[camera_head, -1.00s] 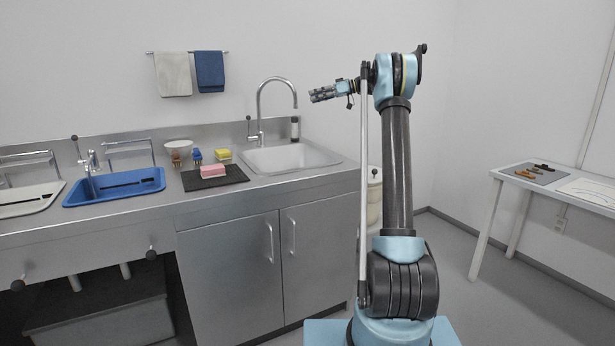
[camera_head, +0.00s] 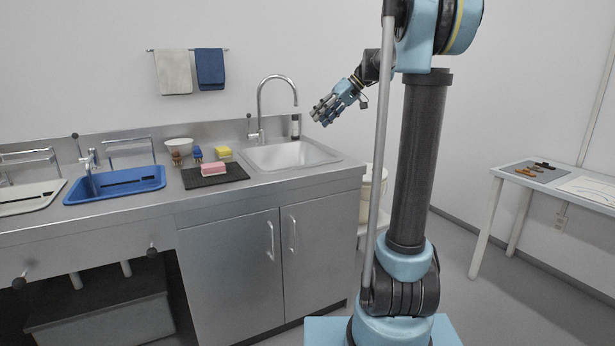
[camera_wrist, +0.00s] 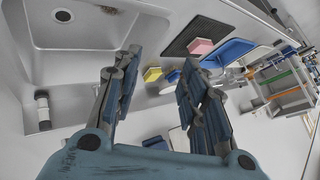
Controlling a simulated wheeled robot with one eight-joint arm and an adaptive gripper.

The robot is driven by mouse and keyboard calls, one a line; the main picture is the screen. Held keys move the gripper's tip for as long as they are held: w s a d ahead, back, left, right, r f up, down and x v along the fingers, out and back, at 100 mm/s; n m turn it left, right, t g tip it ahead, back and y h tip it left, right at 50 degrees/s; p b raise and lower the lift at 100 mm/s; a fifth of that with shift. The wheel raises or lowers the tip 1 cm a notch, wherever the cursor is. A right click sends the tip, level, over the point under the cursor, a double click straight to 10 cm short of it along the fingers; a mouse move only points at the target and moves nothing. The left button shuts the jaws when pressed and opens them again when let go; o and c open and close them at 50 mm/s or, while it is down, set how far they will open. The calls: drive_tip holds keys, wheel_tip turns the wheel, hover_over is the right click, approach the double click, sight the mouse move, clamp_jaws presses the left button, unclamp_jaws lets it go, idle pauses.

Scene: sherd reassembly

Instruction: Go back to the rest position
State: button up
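The steel counter (camera_head: 225,200) holds a sink (camera_head: 290,155), a tall faucet (camera_head: 259,110), a dark mat (camera_head: 232,178) with a pink sponge (camera_head: 213,169), a yellow sponge (camera_head: 223,154) and a blue tray (camera_head: 115,185). A white table (camera_head: 555,187) stands at right.

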drive_tip(key=s+d+f+m+h, duration=0.2)
drive_tip(key=s+d+f+h, duration=0.1)
drive_tip(key=s+f, duration=0.7)
drive_tip(key=s+d+f+m+h, duration=0.3)
drive_tip(key=s+d+f, duration=0.3)
drive_tip(key=s+f, duration=0.4)
drive_tip(key=s+d+f+m+h, duration=0.2)
drive_tip(key=s+d+f, duration=0.2)
drive_tip(key=s+f, duration=0.6)
drive_tip(key=s, duration=0.9)
drive_tip(key=shift+d+f+m+t+h, duration=0.25)
drive_tip(key=shift+f+m+t+h, duration=0.05)
drive_tip(key=shift+m+h, duration=0.1)
drive_tip(key=shift+w+f, duration=0.2)
drive_tip(key=shift+w, duration=0.25)
drive_tip(key=shift+c, duration=0.7)
drive_tip(key=shift+a, duration=0.1)
